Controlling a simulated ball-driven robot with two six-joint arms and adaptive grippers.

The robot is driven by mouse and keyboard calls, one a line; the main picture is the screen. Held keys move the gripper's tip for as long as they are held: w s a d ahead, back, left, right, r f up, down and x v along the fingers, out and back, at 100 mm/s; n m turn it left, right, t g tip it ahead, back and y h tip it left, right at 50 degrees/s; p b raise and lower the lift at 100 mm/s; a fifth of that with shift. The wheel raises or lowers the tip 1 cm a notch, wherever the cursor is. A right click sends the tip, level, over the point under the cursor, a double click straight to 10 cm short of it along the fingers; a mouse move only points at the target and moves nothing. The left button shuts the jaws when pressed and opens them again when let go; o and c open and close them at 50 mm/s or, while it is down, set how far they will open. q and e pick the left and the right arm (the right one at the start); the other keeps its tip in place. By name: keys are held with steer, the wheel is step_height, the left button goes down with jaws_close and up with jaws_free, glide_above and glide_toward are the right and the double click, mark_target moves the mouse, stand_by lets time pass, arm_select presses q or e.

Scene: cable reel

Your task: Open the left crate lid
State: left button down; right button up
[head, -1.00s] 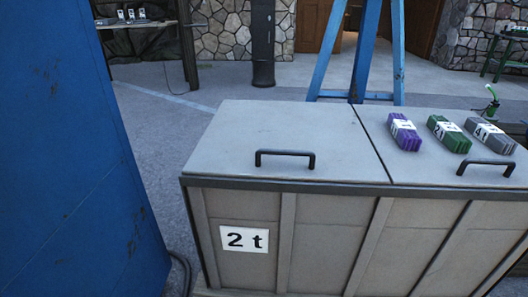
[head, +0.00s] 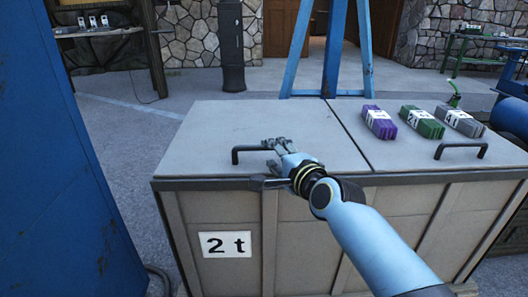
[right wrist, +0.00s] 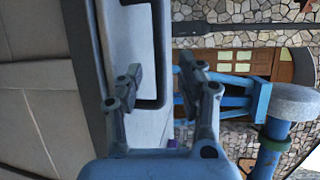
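The left crate lid (head: 225,125) lies shut and flat on the grey crate marked "2 t" (head: 225,244). Its black bar handle (head: 238,150) stands near the front edge. My right gripper (head: 274,151) is at the right part of this handle and hides it in the head view. In the right wrist view the two fingers of the right gripper (right wrist: 161,73) are apart, with the handle (right wrist: 159,45) showing between their tips. Whether they touch it I cannot tell. My left gripper is not in view.
The right crate lid (head: 400,160) is shut and bears a purple (head: 380,123), a green (head: 422,122) and a grey bundle (head: 462,123). A blue cabinet (head: 60,200) stands close on the left. A blue frame (head: 331,55) stands behind the crate.

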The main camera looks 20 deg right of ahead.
mark_target(266, 149)
steer(key=b+x, duration=0.1)
steer(key=x, duration=0.4)
steer(key=shift+w+f, duration=0.1)
steer(key=shift+w, duration=0.15)
jaws_close()
